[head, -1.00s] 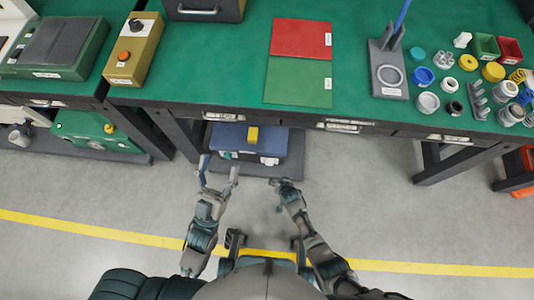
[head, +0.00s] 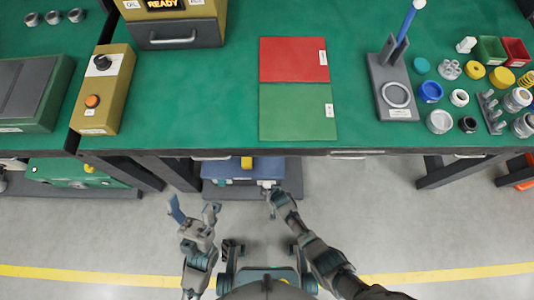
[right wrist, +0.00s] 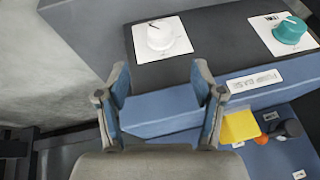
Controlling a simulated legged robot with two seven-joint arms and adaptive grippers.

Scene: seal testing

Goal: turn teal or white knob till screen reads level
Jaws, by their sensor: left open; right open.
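In the right wrist view, a white knob (right wrist: 159,36) and a teal knob (right wrist: 291,30) sit on white plates on top of the blue pump base (right wrist: 170,108). My right gripper (right wrist: 162,88) is open and empty; its fingers point toward the white knob, with a gap between. In the head view, the pump base (head: 268,168) stands low under the bench, and my right gripper (head: 270,193) is at its front edge. My left gripper (head: 193,212) is open and empty, left of the base. A screen (head: 164,4) at the top edge reads READY.
The green bench (head: 210,90) overhangs the pump base. It carries a yellow control box (head: 103,90), red and green mats (head: 298,112), a grey stand (head: 393,88) and several small rings and parts. In the wrist view, a yellow block (right wrist: 240,126) lies right of the fingers. Floor in front is clear.

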